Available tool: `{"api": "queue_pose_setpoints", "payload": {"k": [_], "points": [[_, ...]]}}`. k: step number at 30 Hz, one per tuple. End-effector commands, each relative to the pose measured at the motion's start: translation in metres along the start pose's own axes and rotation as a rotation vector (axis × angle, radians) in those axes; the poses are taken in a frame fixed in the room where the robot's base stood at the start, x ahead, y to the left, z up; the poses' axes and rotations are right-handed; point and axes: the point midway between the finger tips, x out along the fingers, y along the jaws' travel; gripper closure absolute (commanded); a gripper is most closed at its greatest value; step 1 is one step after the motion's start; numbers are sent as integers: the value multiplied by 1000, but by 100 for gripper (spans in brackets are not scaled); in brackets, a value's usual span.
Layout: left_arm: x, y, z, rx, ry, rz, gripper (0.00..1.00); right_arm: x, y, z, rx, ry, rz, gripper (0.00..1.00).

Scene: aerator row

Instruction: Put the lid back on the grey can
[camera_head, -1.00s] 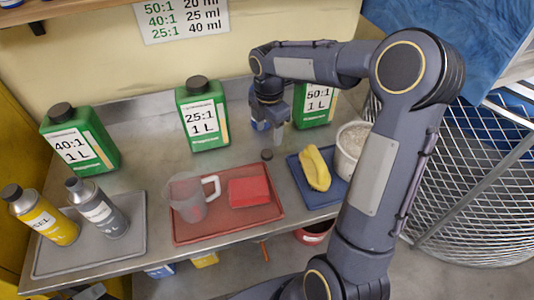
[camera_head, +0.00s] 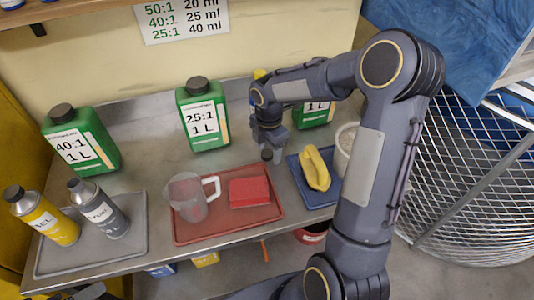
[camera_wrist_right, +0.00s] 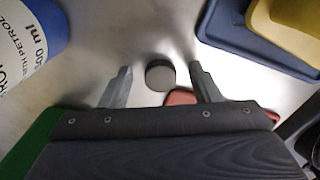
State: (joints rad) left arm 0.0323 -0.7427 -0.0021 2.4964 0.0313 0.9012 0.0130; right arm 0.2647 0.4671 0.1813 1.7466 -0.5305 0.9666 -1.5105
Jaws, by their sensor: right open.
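The grey can (camera_head: 101,212) stands on the grey tray at the left of the bench, with its narrower top up. A small dark round lid (camera_head: 267,154) lies on the bare metal bench behind the red tray. It also shows in the right wrist view (camera_wrist_right: 160,75). My right gripper (camera_head: 270,150) is over the lid, pointing down. In the wrist view its two fingers are spread (camera_wrist_right: 160,82), with the lid seen between their tips and not gripped. The exact height above the lid is unclear. My left gripper is not seen.
A yellow can (camera_head: 48,222) stands beside the grey can. The red tray (camera_head: 190,235) holds a clear jug (camera_head: 188,200) and a red block (camera_head: 249,191). A yellow object (camera_head: 316,170) lies on a blue tray (camera_head: 296,176). Green bottles (camera_head: 203,118) line the back; a blue container (camera_wrist_right: 28,38) is near my gripper.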

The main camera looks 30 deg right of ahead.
Motion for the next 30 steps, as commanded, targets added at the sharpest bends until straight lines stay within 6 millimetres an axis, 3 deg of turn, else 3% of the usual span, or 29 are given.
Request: {"api": "queue_pose_setpoints", "payload": {"k": [6,18,26,30], "points": [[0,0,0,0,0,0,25,0,0,0,1,0,0,44],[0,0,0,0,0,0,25,-1,0,0,1,0,0,94],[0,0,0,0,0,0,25,-3,0,0,1,0,1,94],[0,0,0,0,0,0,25,-13,1,1,2,-1,3,94]]}}
